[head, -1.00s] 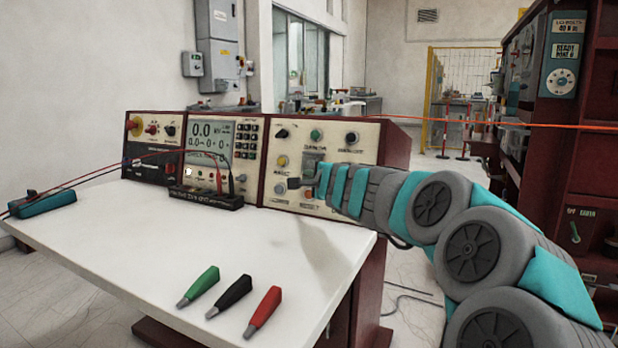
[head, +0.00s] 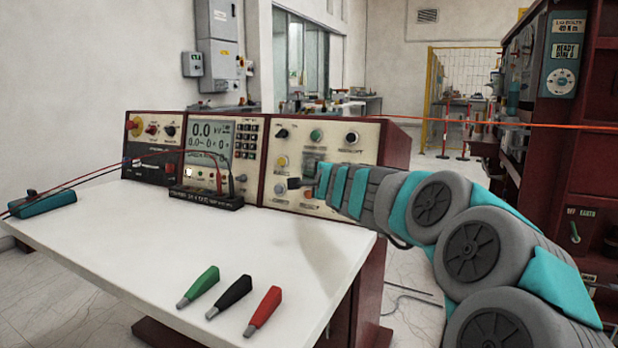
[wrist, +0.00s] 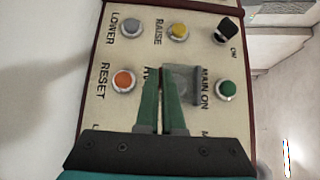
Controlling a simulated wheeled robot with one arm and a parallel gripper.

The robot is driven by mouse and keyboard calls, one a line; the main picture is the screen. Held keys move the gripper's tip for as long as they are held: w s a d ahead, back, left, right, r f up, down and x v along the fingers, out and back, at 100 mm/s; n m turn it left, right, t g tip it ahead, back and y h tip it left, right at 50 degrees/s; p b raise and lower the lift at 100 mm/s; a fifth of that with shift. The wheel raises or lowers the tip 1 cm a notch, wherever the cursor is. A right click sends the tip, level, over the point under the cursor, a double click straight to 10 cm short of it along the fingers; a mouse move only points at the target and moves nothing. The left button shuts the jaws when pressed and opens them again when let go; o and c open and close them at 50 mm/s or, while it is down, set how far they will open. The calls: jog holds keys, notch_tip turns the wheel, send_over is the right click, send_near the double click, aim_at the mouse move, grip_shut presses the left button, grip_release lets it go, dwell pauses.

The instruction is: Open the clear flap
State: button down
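The clear flap (wrist: 183,84) shows in the wrist view as a greyish see-through square on the cream control panel, beside the words MAIN ON. It also shows, small, in the head view (head: 313,167). My gripper (wrist: 160,84) has its two green fingers close together, with only a thin gap between them. The fingertips are at the flap's left edge; I cannot tell whether they touch it, and no part of it shows clearly between them. In the head view, my gripper (head: 294,184) is in front of the panel, just left of and below the flap.
Around the flap are an orange button (wrist: 124,79), a green button (wrist: 226,90), a yellow button (wrist: 178,31), a grey button (wrist: 131,27) and a black knob (wrist: 228,31). Green, black and red plugs (head: 230,298) lie on the white tabletop (head: 150,245), otherwise mostly clear.

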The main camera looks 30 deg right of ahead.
jog(key=shift+p, duration=0.3)
notch_tip(320, 180, up, 7)
jog(key=s+a+m+g+y+p, duration=0.1)
jog(key=m+g+y+p, duration=0.5)
jog(key=g+p, duration=0.1)
jog(key=shift+g, duration=0.4)
dwell(0.8)
jog(key=shift+a+r+m, duration=0.1)
jog(key=shift+r+m, duration=0.15)
jog(key=shift+m, duration=0.05)
dwell(0.6)
